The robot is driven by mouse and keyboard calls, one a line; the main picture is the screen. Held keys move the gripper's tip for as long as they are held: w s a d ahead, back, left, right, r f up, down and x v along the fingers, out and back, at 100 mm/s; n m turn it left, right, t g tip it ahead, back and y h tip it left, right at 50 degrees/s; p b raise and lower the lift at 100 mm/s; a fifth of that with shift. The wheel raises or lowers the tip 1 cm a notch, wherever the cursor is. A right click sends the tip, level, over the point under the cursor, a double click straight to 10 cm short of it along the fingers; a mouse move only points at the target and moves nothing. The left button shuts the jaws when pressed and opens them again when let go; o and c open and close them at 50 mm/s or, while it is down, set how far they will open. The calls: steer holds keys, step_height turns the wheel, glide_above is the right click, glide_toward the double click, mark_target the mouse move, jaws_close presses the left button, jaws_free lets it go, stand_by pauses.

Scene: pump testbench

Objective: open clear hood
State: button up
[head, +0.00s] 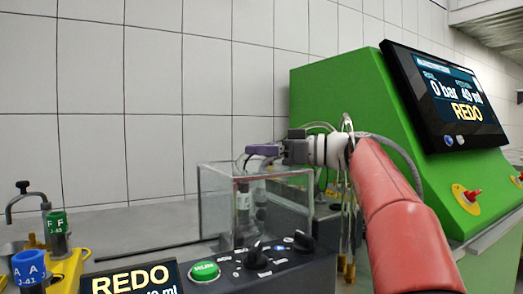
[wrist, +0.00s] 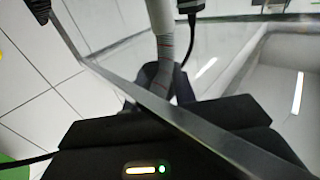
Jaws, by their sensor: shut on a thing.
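The clear hood (head: 214,210) is a see-through box with pale edges on the dark pump unit, left of the green cabinet. It looks upright and down over a labelled vial (head: 243,198). My gripper (head: 250,155) reaches in from the right at the height of the hood's top edge. It is shut on the hood, though the exact contact is hard to see. In the wrist view a straight edge of the hood (wrist: 150,112) runs diagonally close to the camera, in front of my dark gripper body. The fingertips are not clear there.
A green cabinet (head: 325,95) with a tilted screen (head: 445,95) stands close on the right. The dark control panel (head: 290,270) has a green button (head: 204,272) and black knobs. The wall behind is bare.

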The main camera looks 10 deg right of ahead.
jaws_close()
steer(key=shift+s+a+f+b, duration=0.1)
steer(key=shift+s+a+b, duration=0.05)
steer(key=shift+a+b, duration=0.2)
steer(key=s+a+b, duration=0.3)
steer(key=a, duration=0.7)
steer(key=s+a+b, duration=0.3)
steer(key=a+b, duration=0.1)
steer(key=a, duration=0.5)
steer(key=shift+s+a, duration=0.2)
steer(key=shift+a, duration=0.15)
steer(key=o, duration=1)
jaws_free()
steer(key=shift+o, duration=0.2)
steer(key=shift+d, duration=0.1)
steer(key=b+v, duration=0.2)
steer(key=v, duration=0.5)
steer(key=shift+s+d, duration=0.15)
steer(key=shift+d, duration=0.2)
